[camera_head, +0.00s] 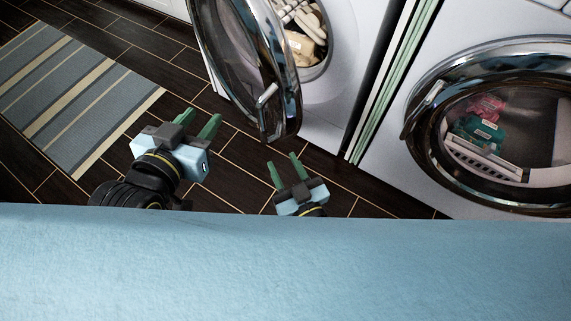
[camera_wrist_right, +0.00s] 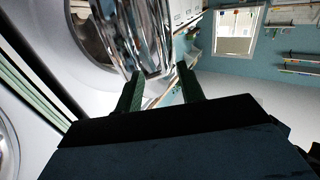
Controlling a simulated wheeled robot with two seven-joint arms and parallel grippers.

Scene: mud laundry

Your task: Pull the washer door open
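A front-loading machine (camera_head: 325,105) at the top has its round chrome-rimmed door (camera_head: 250,65) swung wide open to the left. The door's handle (camera_head: 267,94) is near its lower right edge. My left gripper (camera_head: 202,117) is open and empty, left of and below the door. My right gripper (camera_head: 283,161) is open and empty, just below the door's lower edge and apart from the handle. In the right wrist view, the chrome door (camera_wrist_right: 145,35) shows beyond the open fingers of my right gripper (camera_wrist_right: 160,70). Which machine is the washer is not marked.
A second machine (camera_head: 385,165) on the right has its round door (camera_head: 430,150) closed, with coloured items behind the glass. Light laundry (camera_head: 300,35) lies in the open drum. A striped rug (camera_head: 70,95) lies on the dark tile floor at left.

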